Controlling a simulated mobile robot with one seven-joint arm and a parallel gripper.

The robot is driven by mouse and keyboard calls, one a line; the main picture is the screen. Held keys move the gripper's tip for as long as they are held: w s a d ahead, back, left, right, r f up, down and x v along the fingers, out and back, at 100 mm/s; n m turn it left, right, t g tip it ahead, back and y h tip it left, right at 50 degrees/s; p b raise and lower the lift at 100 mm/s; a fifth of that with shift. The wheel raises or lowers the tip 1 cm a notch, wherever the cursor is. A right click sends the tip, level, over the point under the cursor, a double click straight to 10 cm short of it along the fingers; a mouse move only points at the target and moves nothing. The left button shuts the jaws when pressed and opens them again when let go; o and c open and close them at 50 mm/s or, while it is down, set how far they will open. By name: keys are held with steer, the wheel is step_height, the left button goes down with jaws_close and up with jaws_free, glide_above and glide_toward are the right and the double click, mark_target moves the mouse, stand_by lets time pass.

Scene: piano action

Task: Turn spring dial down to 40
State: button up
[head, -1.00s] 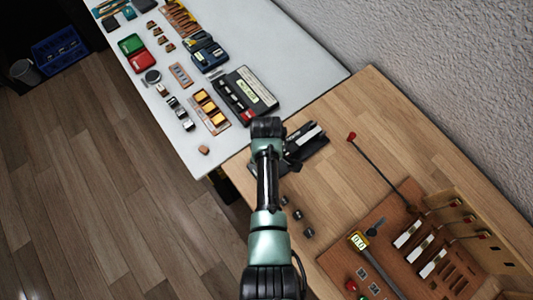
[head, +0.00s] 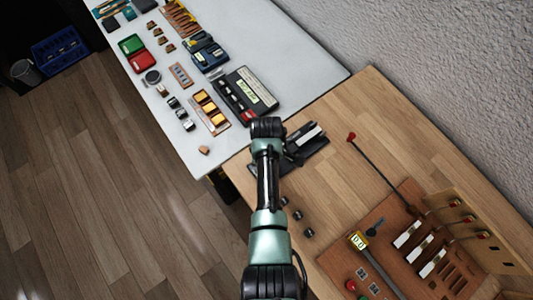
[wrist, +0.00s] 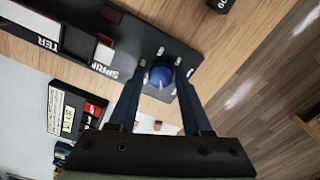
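The spring dial (wrist: 161,76) is a round blue knob on a black plate (wrist: 120,55), with small white marks around it. The plate carries white lettering that partly reads "SPRIN" and "TER". My gripper (wrist: 161,78) has its two dark fingers on either side of the dial, apart, with narrow gaps seeming to show beside the knob. Contact with it is not clear. The dial's setting cannot be read. In the head view my arm covers part of the black tester (head: 308,140), and the dial and fingertips are hidden there.
A black case with a display (head: 246,95) lies on the white table beside the tester. Several small dark knobs (head: 297,215) sit on the wooden bench. A brown board with levers and a yellow gauge (head: 358,241) is at the lower right. A wall runs behind.

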steer(key=shift+o, duration=1)
step_height(320, 180, up, 13)
steer(key=shift+b, duration=0.45)
